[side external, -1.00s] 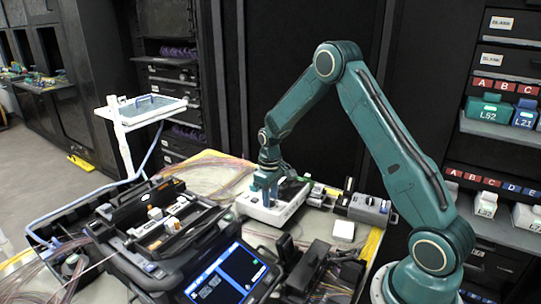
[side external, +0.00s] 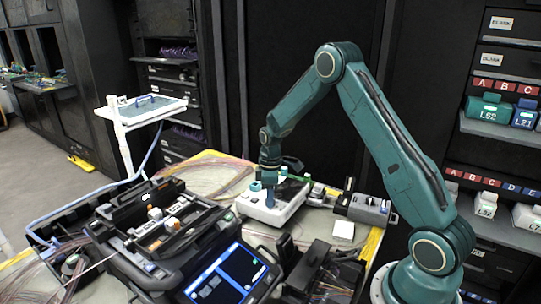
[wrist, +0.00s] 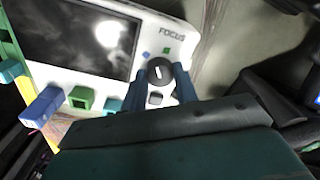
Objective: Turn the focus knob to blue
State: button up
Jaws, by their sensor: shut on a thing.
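The focus knob (wrist: 161,71) is a round black knob with a white pointer line, on a white device below the printed word FOCUS. My gripper (wrist: 160,76) is shut on the knob, one teal finger at each side. In the side view, my gripper (side external: 268,197) points down at the white device (side external: 285,212) and hides the knob.
The device has a dark screen (wrist: 75,38). Coloured connectors (wrist: 80,98) line its edge in the wrist view. A black fusion splicer (side external: 180,235) with a lit screen stands in front. A grey box (side external: 368,208) and white block (side external: 343,230) lie to the right.

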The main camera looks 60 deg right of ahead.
jog(key=n, duration=0.5)
jog(key=shift+n, duration=0.4)
jog(key=o, duration=0.7)
jog(key=shift+r, duration=0.15)
jog(key=r, duration=0.9)
jog(key=d+r, duration=0.1)
jog(key=r, duration=0.3)
jog(key=shift+w+r, duration=0.25)
jog(key=shift+r, duration=0.05)
